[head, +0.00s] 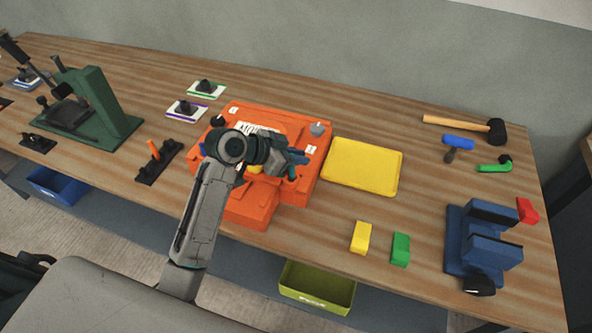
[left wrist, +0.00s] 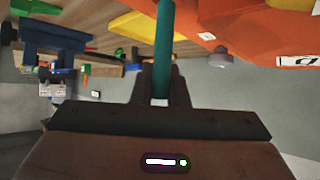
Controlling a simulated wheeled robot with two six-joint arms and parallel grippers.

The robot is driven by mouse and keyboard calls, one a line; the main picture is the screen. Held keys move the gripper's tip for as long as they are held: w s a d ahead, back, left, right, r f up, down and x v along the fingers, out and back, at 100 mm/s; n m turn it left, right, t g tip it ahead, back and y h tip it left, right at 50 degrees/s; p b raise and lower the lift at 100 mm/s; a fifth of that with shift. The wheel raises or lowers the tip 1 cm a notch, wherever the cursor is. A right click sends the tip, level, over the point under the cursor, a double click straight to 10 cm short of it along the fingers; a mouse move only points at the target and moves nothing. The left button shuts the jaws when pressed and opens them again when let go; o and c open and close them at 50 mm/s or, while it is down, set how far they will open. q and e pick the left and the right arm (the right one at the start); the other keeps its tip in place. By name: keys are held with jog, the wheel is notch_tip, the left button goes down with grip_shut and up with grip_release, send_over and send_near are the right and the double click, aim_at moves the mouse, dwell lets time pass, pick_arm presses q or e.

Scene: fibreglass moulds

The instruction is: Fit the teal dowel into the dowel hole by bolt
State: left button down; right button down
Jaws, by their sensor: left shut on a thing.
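The orange mould (head: 250,208) sits on the bench, with white labels and a grey knob (head: 318,129) on top. My left gripper (head: 298,158) is over its right part, shut on the teal dowel (left wrist: 163,45). In the left wrist view the dowel stands out lengthwise from between the fingers (left wrist: 161,88), with the orange mould beyond it at upper right. In the head view only a short bit of teal shows below the fingers. I cannot make out the dowel hole or the bolt; my arm covers part of the mould. My right gripper is not in view.
A yellow tray (head: 362,167) lies right of the mould. Yellow (head: 361,237) and green (head: 400,249) blocks, a blue vise (head: 482,240) and a mallet (head: 465,125) are farther right. A green press (head: 95,110) stands at left. Bare bench lies between tray and vise.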

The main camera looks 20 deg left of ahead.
aim_at(296, 176)
pick_arm(q)
jog(key=shift+s+f, duration=0.1)
jog(key=shift+f, duration=0.6)
notch_tip(296, 176, down, 3)
jog(key=shift+f+p, duration=0.1)
jog(key=shift+p, duration=0.45)
jog(key=shift+f, duration=0.25)
jog(key=c, duration=1.7)
grip_release()
jog(key=shift+a, duration=0.1)
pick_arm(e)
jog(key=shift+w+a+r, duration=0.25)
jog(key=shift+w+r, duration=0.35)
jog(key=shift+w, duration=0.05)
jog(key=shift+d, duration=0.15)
